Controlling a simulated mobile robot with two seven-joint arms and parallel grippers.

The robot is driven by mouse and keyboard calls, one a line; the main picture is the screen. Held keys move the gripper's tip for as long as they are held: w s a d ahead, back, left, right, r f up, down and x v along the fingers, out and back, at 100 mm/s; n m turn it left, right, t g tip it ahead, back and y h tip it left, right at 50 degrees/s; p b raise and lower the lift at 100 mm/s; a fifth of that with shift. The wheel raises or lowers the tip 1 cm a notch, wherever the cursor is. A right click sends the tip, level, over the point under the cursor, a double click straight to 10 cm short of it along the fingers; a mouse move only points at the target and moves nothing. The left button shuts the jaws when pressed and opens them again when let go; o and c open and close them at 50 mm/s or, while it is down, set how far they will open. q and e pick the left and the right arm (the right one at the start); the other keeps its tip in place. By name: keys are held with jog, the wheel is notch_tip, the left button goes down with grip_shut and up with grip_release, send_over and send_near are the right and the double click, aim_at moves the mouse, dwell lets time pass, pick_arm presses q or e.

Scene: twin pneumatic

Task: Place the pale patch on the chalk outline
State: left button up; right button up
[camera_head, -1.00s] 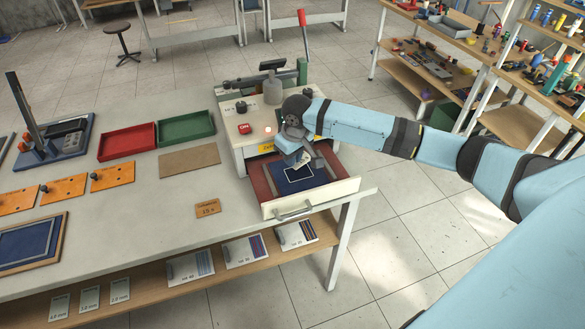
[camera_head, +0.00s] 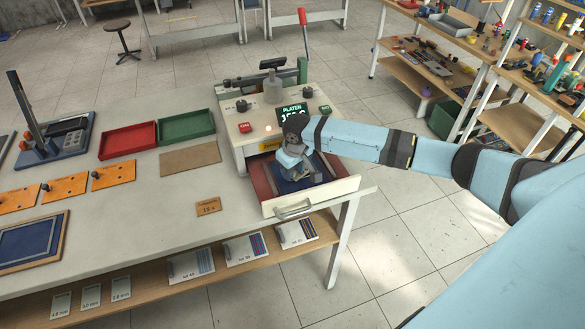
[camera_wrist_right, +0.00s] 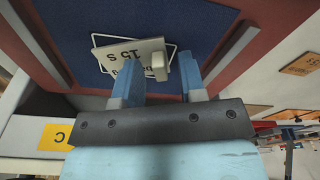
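The pale patch (camera_wrist_right: 125,54), with dark upside-down lettering and a small raised tab (camera_wrist_right: 159,66), lies on the dark blue pad (camera_wrist_right: 215,25) in the right wrist view. The white chalk outline (camera_wrist_right: 176,47) shows partly around it. The patch covers part of the outline and looks turned relative to it. My right gripper (camera_wrist_right: 161,70) is open, its blue fingers on either side of the tab with gaps. In the head view my right gripper (camera_head: 293,174) is low over the open drawer and hides the patch. My left gripper is not in view.
The drawer's pale front (camera_head: 312,197) and red rim surround the blue pad. The press unit (camera_head: 240,135) with buttons and a lit display stands behind it. Red (camera_head: 127,140) and green (camera_head: 186,127) trays and a brown board (camera_head: 190,160) lie to the left.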

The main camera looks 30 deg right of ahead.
aim_at(296, 178)
notch_tip(296, 178, up, 12)
jog(key=s, duration=0.1)
jog(key=shift+s+r+b, duration=0.15)
jog(key=shift+s+b, duration=0.05)
jog(key=shift+b, duration=0.25)
jog(key=shift+d, duration=0.1)
dwell(0.4)
